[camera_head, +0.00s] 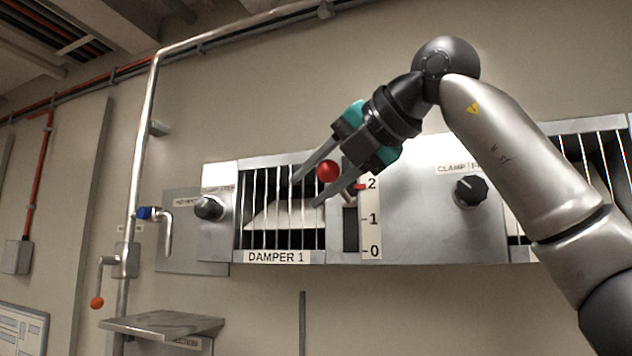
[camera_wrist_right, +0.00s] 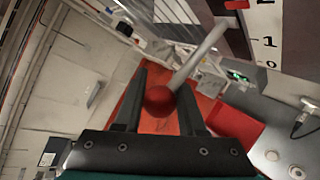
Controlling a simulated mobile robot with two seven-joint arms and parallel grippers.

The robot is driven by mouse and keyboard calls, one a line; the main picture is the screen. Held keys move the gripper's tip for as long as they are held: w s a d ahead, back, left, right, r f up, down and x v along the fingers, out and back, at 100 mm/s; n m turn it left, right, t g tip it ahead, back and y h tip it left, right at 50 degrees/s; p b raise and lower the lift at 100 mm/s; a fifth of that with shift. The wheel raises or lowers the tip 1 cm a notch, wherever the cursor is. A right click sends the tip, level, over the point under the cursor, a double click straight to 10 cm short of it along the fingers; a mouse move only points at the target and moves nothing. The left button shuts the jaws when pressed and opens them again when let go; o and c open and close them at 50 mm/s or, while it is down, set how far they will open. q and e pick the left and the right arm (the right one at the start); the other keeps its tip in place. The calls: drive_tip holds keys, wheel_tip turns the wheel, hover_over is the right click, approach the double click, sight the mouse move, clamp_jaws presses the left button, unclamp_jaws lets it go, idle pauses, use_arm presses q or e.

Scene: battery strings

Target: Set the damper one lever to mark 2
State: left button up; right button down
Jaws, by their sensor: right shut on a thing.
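The damper one lever has a red ball knob (camera_head: 327,171) on a light rod. The rod comes out of a dark vertical slot (camera_head: 350,230) beside the scale plate (camera_head: 374,235), marked 0, 1 and 2 from bottom to top. A red pointer (camera_head: 360,186) sits level with the 2, or very slightly under it. My right gripper (camera_head: 307,192) is shut on the knob, with one finger on each side. The wrist view shows the knob (camera_wrist_right: 159,100) between the fingers (camera_wrist_right: 158,108) and the rod (camera_wrist_right: 200,55) running up to the slot. My left gripper is out of view.
The DAMPER 1 grille (camera_head: 270,215) with white vertical bars is left of the slot. Black clamp knobs stand left (camera_head: 208,208) and right (camera_head: 470,190) of it. A metal shelf (camera_head: 160,323) and a pipe (camera_head: 143,130) with a blue-handled valve are further left.

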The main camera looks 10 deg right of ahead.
drive_tip(key=shift+r, duration=0.3)
drive_tip(key=c, duration=0.6)
unclamp_jaws()
drive_tip(key=shift+s, duration=0.15)
drive_tip(key=shift+o, duration=0.4)
drive_tip(key=shift+f, duration=0.15)
drive_tip(key=b+v, duration=0.1)
drive_tip(key=v, duration=1.4)
drive_tip(key=shift+b, duration=0.35)
drive_tip(key=shift+s, duration=0.1)
